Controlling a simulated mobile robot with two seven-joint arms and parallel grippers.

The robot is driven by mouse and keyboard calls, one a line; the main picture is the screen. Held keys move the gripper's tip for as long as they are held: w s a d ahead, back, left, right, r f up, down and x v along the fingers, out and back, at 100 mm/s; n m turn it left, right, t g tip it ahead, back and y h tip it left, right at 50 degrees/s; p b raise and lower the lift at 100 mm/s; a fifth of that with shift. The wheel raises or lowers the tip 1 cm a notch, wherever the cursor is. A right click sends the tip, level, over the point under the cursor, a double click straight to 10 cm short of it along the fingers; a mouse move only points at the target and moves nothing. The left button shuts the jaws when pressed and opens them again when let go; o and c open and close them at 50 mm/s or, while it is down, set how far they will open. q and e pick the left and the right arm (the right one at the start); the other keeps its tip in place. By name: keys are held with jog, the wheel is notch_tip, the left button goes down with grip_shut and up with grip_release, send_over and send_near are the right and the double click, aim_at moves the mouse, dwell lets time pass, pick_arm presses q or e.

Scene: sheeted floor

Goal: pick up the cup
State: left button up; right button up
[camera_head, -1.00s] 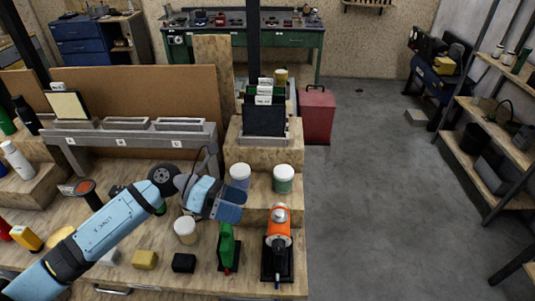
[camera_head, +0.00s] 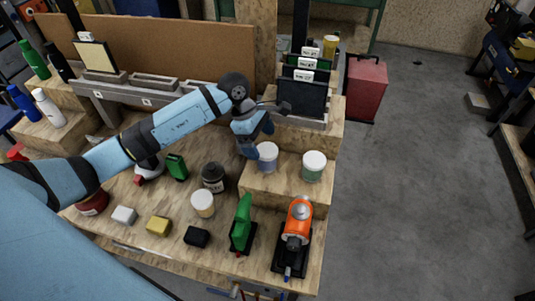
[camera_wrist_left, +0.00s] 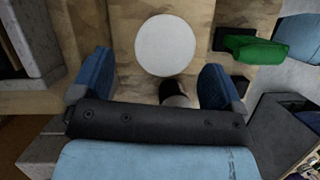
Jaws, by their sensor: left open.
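A white-lidded cup with a bluish body (camera_head: 266,158) stands on the low wooden step in the head view. My left gripper (camera_head: 256,138) is open just behind and above it, partly overlapping it in the picture. In the left wrist view a round white top (camera_wrist_left: 166,46), apparently this cup's, lies ahead of the gap between the blue fingers (camera_wrist_left: 160,85). Nothing is held between them. Similar white-topped cups stand nearby, a green-bodied one (camera_head: 313,168) on the step and a cream one (camera_head: 203,204) on the bench. My right gripper is not in view.
A dark jar (camera_head: 213,177) stands left of the step. A green tool (camera_head: 242,222) and an orange tool (camera_head: 298,220) sit on black stands in front. A card rack (camera_head: 300,97) stands behind. Small blocks, such as a yellow one (camera_head: 159,226), lie along the front.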

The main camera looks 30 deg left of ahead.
aim_at(263, 148)
pick_arm(q)
jog(key=shift+d+f+p, duration=0.3)
jog(key=shift+f+p, duration=0.05)
jog(key=shift+f, duration=0.15)
jog(key=p+x, duration=0.1)
jog(key=x, duration=0.2)
jog(key=shift+s+d+f, duration=0.15)
jog(key=shift+d+f, duration=0.05)
jog(key=shift+f, duration=0.05)
jog(key=shift+d+f, duration=0.1)
jog(key=shift+f, duration=0.35)
jog(key=c, duration=1)
